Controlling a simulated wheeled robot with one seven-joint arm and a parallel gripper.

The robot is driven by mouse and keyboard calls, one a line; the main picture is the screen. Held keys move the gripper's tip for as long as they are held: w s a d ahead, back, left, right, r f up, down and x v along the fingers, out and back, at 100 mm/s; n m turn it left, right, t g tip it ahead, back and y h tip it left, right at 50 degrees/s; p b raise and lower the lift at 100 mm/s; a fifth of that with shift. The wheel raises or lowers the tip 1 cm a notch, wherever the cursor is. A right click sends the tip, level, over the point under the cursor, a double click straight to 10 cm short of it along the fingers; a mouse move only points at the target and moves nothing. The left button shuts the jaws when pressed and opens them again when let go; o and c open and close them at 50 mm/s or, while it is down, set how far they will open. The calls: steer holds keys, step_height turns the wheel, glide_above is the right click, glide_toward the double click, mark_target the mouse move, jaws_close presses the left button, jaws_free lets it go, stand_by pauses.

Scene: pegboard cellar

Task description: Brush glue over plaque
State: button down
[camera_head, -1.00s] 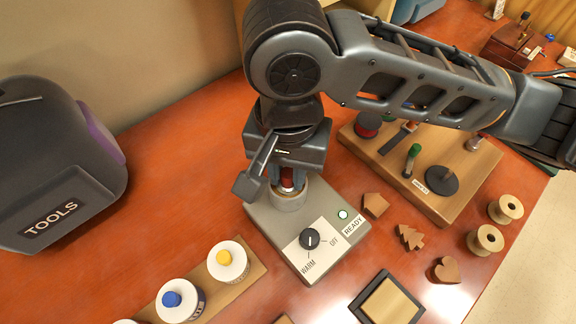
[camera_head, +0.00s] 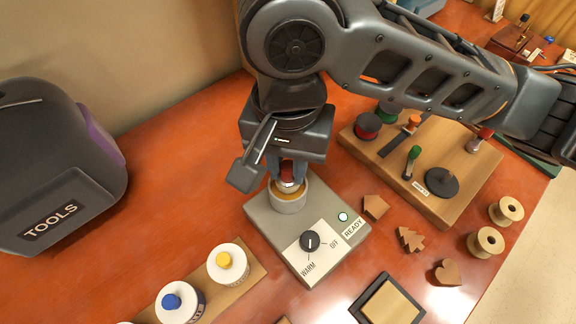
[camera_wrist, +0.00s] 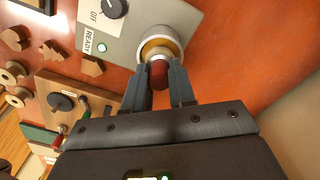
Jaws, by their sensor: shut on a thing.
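My gripper (camera_head: 288,182) is shut on a brush with a dark red handle (camera_head: 287,171) and a metal collar, held upright over the glue pot (camera_head: 288,203). The brush also shows between my fingers in the wrist view (camera_wrist: 159,74). The pot is a pale round cup with amber glue inside, set on a grey warmer (camera_head: 262,222). I cannot tell whether the bristles still touch the glue. A tan square in a dark frame, which looks like the plaque (camera_head: 390,304), lies at the bottom, right of the warmer.
Wooden house, tree and heart (camera_head: 447,272) shapes lie right of the warmer, near two spools (camera_head: 486,242). A wooden tool board (camera_head: 455,190) stands behind them. White-lidded jars (camera_head: 228,262) sit on a strip at lower left. A dark tool bag (camera_head: 55,165) stands left.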

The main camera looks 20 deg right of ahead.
mark_target(288, 166)
steer(key=shift+r, duration=2.2)
steer(key=shift+f, duration=3.5)
